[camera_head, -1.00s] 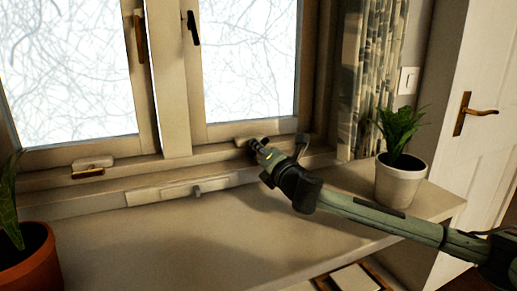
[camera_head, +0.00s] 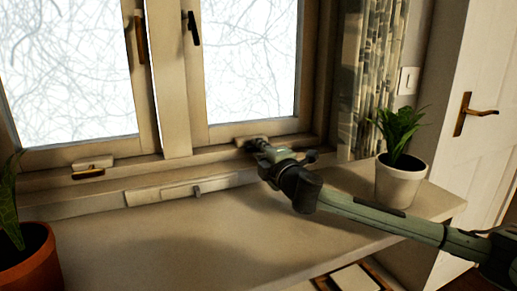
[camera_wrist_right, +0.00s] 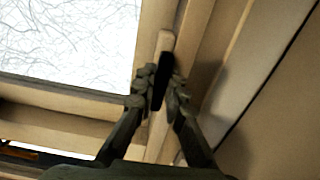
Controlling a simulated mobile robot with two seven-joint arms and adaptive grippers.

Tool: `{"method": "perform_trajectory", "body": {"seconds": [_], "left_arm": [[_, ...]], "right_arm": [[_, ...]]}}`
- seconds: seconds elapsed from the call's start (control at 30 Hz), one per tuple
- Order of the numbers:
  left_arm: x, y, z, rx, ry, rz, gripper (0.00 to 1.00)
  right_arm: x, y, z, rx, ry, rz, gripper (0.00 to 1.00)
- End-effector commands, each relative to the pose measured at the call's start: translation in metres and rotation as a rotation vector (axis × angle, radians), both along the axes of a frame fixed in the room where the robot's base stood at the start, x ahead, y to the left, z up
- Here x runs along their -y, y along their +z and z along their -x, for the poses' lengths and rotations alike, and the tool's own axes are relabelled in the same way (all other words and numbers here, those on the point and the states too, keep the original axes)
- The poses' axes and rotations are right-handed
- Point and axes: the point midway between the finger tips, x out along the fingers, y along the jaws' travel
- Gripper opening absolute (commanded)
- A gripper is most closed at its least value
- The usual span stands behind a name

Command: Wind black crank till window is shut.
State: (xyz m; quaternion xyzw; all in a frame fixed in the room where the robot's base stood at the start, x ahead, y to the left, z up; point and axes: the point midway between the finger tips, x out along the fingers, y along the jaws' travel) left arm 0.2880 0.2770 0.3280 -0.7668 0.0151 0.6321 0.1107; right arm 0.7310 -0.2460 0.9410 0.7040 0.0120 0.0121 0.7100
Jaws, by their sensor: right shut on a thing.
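The right window sash (camera_head: 250,132) is in the upper middle of the head view, with snowy branches behind its glass. I cannot tell whether a gap shows at its frame. A pale crank housing (camera_head: 243,141) sits on the sill below it. The black crank (camera_wrist_right: 158,88) shows between my fingers in the wrist view, beside the window frame. In the head view my gripper mostly hides it. My right gripper (camera_head: 254,146) is shut on the black crank, with a finger on each side in the wrist view (camera_wrist_right: 163,86). My left gripper is out of view.
A second crank with a brown handle (camera_head: 88,174) is on the sill at left. The ledge (camera_head: 170,235) is clear in the middle.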

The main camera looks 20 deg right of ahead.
Motion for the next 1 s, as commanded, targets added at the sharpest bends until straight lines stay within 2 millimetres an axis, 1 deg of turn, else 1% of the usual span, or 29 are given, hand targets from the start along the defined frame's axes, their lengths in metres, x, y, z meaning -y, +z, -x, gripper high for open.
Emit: {"method": "perform_trajectory", "body": {"seconds": [0.53,0.57,0.7,0.73,1.0], "left_arm": [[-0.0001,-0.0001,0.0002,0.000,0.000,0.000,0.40],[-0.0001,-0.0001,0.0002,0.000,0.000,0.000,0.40],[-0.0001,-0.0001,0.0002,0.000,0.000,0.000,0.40],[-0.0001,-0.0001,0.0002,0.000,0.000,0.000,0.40],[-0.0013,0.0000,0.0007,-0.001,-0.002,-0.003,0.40]], "right_arm": [[0.0000,-0.0011,0.0001,-0.003,0.000,-0.026,0.00],[0.0000,-0.0011,0.0001,-0.003,0.000,-0.026,0.13],[0.0000,-0.0008,0.0001,-0.003,0.000,-0.025,0.31],[0.0000,-0.0007,0.0001,-0.003,0.000,-0.025,0.33],[0.0000,-0.0003,0.0005,-0.002,0.000,-0.024,0.33]]}}
